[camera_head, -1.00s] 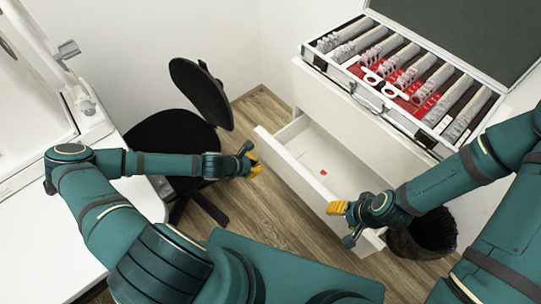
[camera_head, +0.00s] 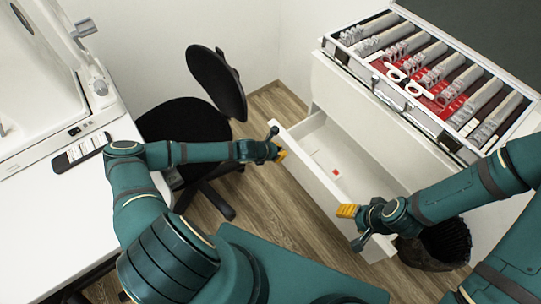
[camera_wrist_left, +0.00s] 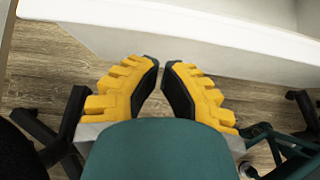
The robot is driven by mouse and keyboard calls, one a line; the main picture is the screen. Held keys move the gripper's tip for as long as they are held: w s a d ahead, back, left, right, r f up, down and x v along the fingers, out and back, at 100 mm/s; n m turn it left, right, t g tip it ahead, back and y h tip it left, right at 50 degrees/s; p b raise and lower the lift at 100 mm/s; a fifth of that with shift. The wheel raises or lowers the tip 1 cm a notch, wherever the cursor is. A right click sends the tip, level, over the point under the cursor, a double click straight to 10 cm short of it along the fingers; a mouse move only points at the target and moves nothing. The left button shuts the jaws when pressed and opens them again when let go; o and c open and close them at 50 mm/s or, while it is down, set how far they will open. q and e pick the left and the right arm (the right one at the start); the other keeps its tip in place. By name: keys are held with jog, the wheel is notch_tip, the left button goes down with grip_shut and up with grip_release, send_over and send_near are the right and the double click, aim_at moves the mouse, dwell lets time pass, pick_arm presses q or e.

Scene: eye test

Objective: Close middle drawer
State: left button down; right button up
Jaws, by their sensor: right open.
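The white drawer (camera_head: 303,164) is pulled out from the white cabinet (camera_head: 375,118), its inside visible from above. My left gripper (camera_head: 281,147) is by the outer face of the drawer front, near its far-left end. In the left wrist view, the left gripper's yellow fingers (camera_wrist_left: 161,66) lean together with a small gap at the tips, nothing between them. A white panel (camera_wrist_left: 190,42), apparently the drawer front, crosses beyond them; I cannot tell whether they touch it. My right gripper (camera_head: 350,226) is open at the outside of the drawer front, near its nearer end; contact is unclear.
A small red item (camera_head: 336,172) lies in the drawer. An open case of lenses (camera_head: 430,80) stands on the cabinet. A black chair (camera_head: 180,122) is left of my left gripper, and a dark bin (camera_head: 435,245) is beside the cabinet. A white table (camera_head: 50,215) is at left.

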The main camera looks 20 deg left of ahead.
pick_arm(q)
jog(key=shift+w+d, duration=0.45)
jog(key=shift+w, duration=0.3)
pick_arm(e)
jog(key=shift+f, duration=0.2)
